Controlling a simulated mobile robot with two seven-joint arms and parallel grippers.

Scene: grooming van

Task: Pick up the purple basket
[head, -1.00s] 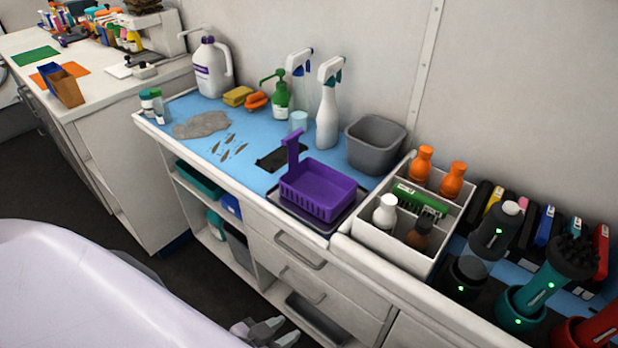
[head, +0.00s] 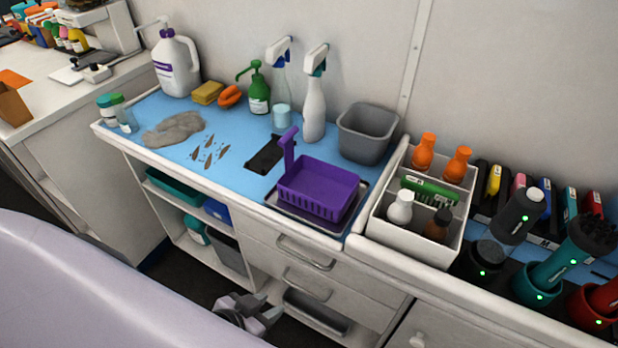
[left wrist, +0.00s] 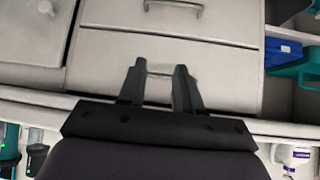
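The purple basket (head: 318,190) has slatted sides and one upright handle post at its left. It sits on a dark tray (head: 291,214) near the front edge of the blue-topped counter and looks empty. My left gripper (head: 245,304) is low in front of the counter's drawers, below and to the left of the basket, touching nothing I can see. In the left wrist view its two dark fingers (left wrist: 160,68) stand apart with nothing between them. The basket is not in that view. My right gripper is not in view.
A grey bin (head: 367,135) stands behind the basket, and a white divided caddy (head: 412,236) with bottles is close on its right. Spray bottles stand at the back. Drawers with handles (head: 305,254) face my gripper. A pale rounded surface (head: 90,295) fills the lower left.

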